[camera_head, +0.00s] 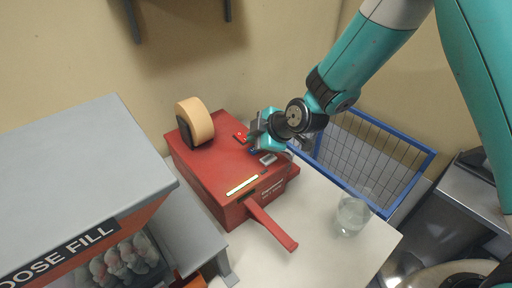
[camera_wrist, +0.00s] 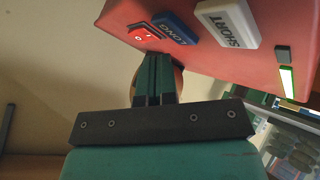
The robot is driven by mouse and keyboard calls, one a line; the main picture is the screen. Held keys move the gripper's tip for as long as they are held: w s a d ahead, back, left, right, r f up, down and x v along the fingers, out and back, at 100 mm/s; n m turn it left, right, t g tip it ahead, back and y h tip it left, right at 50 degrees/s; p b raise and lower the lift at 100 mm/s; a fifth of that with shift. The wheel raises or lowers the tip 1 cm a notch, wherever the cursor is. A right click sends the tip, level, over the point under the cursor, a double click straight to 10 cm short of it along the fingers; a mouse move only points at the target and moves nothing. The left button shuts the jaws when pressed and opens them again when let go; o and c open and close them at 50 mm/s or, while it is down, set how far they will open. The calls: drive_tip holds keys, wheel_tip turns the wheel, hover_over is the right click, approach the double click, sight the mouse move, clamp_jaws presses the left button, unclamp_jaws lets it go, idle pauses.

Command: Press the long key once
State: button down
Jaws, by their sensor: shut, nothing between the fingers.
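The red tape dispenser (camera_head: 205,178) stands on the white table. Its blue LONG key (camera_wrist: 175,28) lies between a red rocker switch (camera_wrist: 145,33) and the white SHORT key (camera_wrist: 228,22) in the wrist view. In the head view the blue key (camera_head: 252,150) shows only as a small patch beside my gripper. My gripper (camera_wrist: 155,56) is shut and empty. Its fingertips show just below the LONG key and the rocker switch in the wrist view. I cannot tell whether they touch the key.
A tan tape roll (camera_head: 196,121) stands on the dispenser's back left. A red lever (camera_head: 272,227) sticks out in front. A clear glass (camera_head: 352,215) stands on the table to the right, near a blue-rimmed wire basket (camera_head: 372,150). A grey LOOSE FILL bin (camera_head: 75,185) is at the left.

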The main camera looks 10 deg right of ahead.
drive_tip(key=shift+f, duration=0.1)
idle(0.7)
drive_tip(key=shift+f+b, duration=0.35)
drive_tip(key=shift+b, duration=0.35)
drive_tip(key=shift+f+b, duration=0.35)
drive_tip(key=shift+b, duration=0.05)
idle(0.3)
drive_tip(key=shift+r, duration=0.15)
idle(0.3)
drive_tip(key=shift+r+p, duration=0.3)
drive_tip(key=shift+r, duration=0.45)
drive_tip(key=shift+r+p, duration=1.45)
drive_tip(key=shift+r, duration=1)
